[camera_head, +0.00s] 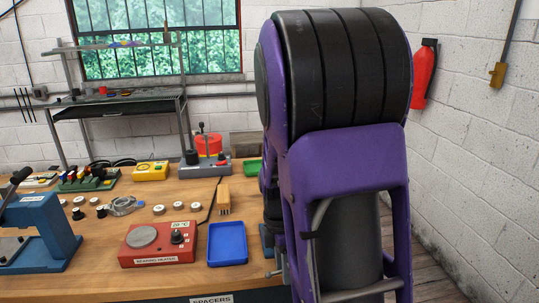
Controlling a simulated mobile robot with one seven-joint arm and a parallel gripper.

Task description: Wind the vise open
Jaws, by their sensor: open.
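My purple and black arm fills the centre right of the view and hides much behind it. My gripper is not in view. A small part of what looks like the blue vise (266,242) shows at the bench's front edge, just left of my arm. A metal piece (275,273), perhaps its screw or handle, sticks out low beside my arm. The vise's jaws are hidden, so I cannot tell how far apart they are.
The wooden bench (190,280) holds a red bearing heater (158,243), a blue tray (227,244), a brush (224,196), and several small parts. A blue press (40,235) stands at the left. A shelf rack (120,105) stands behind. Floor shows right of my arm.

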